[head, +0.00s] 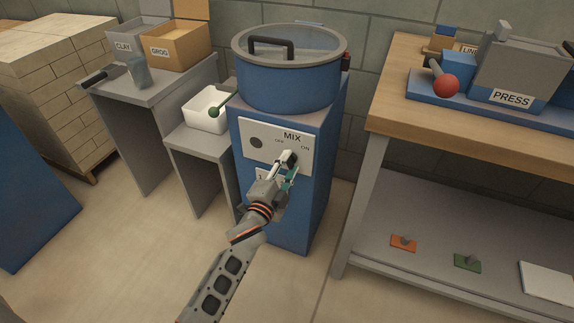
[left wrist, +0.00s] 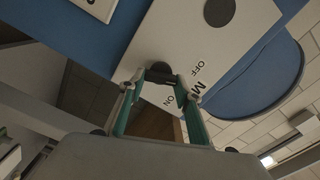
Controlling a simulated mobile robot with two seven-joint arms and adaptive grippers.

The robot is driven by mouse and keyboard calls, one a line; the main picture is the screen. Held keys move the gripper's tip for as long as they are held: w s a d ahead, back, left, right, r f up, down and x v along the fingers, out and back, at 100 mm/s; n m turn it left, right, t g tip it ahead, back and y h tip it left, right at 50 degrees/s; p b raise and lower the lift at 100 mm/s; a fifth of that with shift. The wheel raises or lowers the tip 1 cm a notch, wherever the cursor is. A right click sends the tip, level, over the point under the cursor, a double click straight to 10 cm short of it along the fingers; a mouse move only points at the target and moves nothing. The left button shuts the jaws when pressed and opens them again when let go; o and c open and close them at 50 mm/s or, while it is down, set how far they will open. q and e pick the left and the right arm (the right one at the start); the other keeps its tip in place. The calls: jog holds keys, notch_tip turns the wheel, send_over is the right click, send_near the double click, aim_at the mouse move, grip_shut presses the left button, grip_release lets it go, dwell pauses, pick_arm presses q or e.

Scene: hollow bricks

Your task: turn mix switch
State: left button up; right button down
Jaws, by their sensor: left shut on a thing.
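The mix switch (left wrist: 158,70) is a small black knob on the white panel (head: 262,150) of the blue mixer (head: 290,85). The panel reads MIX, with OFF and ON above the knob. In the left wrist view the panel (left wrist: 185,40) is tilted, and OFF and ON lie beside the knob. My left gripper (head: 288,161) is shut on the switch; in the left wrist view its green-sided fingers (left wrist: 160,78) meet at the knob. The fingers partly hide the knob, so I cannot tell which way it points. My right gripper is not in view.
Clay (head: 124,47) and grog (head: 160,51) boxes stand on a grey table. A wooden bench (head: 395,95) with a press (head: 512,98) stands right. Floor in front is partly clear.

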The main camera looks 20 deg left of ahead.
pick_arm(q)
jog(key=shift+r+n+p, duration=0.15)
jog(key=shift+n+p, duration=0.15)
jog(key=shift+n, duration=0.8)
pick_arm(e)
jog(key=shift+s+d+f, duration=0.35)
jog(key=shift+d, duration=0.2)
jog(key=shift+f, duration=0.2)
pick_arm(q)
jog(key=o, duration=1.1)
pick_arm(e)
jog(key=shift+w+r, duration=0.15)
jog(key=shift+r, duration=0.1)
pick_arm(q)
jog(key=s, duration=1.2)
jog(key=shift+a, duration=0.2)
